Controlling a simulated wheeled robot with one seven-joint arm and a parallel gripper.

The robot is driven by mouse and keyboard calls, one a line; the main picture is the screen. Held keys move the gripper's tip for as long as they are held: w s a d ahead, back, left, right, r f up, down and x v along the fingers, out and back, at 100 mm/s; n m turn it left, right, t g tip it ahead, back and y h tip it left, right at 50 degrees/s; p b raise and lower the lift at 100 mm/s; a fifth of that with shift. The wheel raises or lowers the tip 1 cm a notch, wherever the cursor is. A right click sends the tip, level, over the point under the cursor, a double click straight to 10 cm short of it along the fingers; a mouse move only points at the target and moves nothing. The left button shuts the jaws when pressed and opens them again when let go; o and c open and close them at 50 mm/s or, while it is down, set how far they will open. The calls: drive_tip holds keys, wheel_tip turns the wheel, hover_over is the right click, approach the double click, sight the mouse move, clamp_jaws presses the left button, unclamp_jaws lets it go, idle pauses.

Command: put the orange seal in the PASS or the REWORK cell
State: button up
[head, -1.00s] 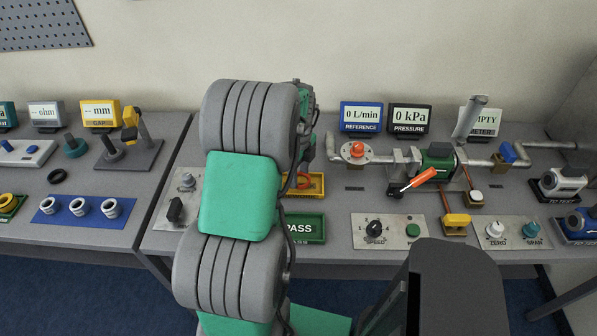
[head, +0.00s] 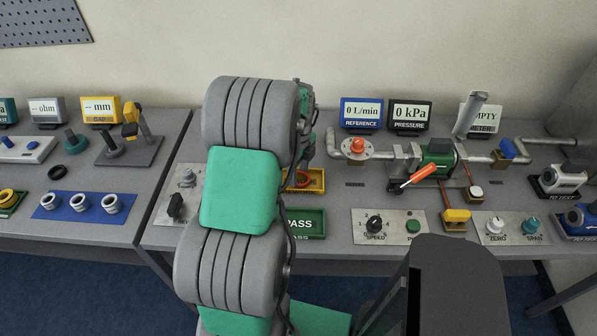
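An orange ring-like piece (head: 303,179), which looks like the orange seal, shows in the yellow tray (head: 319,186) just right of my arm. My arm hides part of it and the left side of the tray. The yellow tray's label is hidden, so I cannot read whether it is the REWORK cell. The green PASS cell (head: 309,223) sits in front of it; its visible part looks empty, and its left part is hidden. My gripper is hidden behind my own arm, near the yellow tray, so its fingers cannot be seen.
A pipe run with an orange-capped flange (head: 358,148) and a green-bodied unit (head: 437,159) stands right of the trays. An orange-handled screwdriver (head: 420,175) is in front of it. Knob panels (head: 390,227) line the front edge. Displays (head: 362,114) stand at the back.

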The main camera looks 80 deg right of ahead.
drive_tip(key=shift+o, duration=0.3)
wheel_tip(320, 180, up, 12)
drive_tip(key=b, duration=0.1)
drive_tip(key=shift+r, duration=0.25)
drive_tip(key=w+a+r+n+t+h, duration=0.1)
drive_tip(key=w+a+r+n, duration=0.1)
drive_tip(key=w+a+n, duration=0.8)
drive_tip(key=w+a+r+n, duration=0.1)
drive_tip(key=w+a+n, duration=0.65)
drive_tip(key=w, duration=0.55)
drive_tip(key=w+a+f+n+t+y, duration=0.1)
drive_tip(key=a+n+t, duration=0.1)
drive_tip(key=a+n, duration=2)
drive_tip(key=a, duration=0.8)
drive_tip(key=shift+f+t, duration=0.3)
drive_tip(key=shift+f, duration=0.05)
drive_tip(key=shift+w, duration=0.1)
